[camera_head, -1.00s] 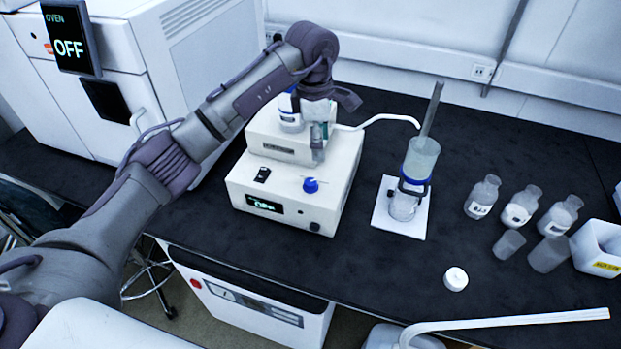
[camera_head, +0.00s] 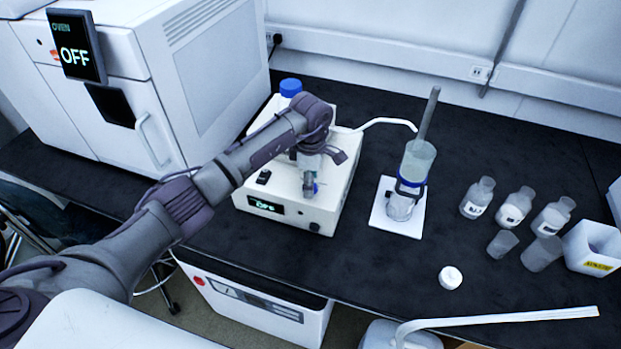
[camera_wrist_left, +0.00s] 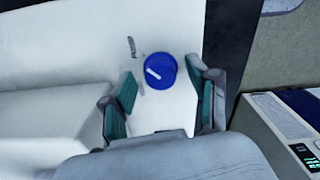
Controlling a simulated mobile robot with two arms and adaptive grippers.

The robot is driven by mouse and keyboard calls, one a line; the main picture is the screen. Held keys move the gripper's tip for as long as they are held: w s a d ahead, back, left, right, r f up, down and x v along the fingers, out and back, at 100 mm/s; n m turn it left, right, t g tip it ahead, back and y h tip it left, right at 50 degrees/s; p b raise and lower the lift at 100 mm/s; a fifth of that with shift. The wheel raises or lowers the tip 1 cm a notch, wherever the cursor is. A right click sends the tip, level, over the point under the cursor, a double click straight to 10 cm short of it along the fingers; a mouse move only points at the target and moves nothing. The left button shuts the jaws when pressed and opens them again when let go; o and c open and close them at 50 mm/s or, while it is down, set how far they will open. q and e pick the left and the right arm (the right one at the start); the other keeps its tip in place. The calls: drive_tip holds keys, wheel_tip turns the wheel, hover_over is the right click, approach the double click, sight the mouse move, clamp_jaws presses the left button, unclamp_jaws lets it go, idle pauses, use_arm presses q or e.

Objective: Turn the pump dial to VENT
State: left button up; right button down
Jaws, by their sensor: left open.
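The white pump box (camera_head: 336,187) stands on the black bench, with a small display reading OFF on its front. Its blue dial (camera_wrist_left: 160,71) shows in the left wrist view, with a white pointer line slanting to the upper left. Small lettering is printed left of the dial; I cannot read it surely.
A glass column (camera_head: 417,165) on a white base stands right of the pump, joined by a white tube. Several bottles and beakers (camera_head: 514,210) stand farther right. The oven (camera_head: 150,80) is at left, and a blue-capped bottle (camera_head: 291,88) is behind my arm.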

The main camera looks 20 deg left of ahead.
use_arm(q)
drive_tip(key=shift+f, duration=0.15)
clamp_jaws()
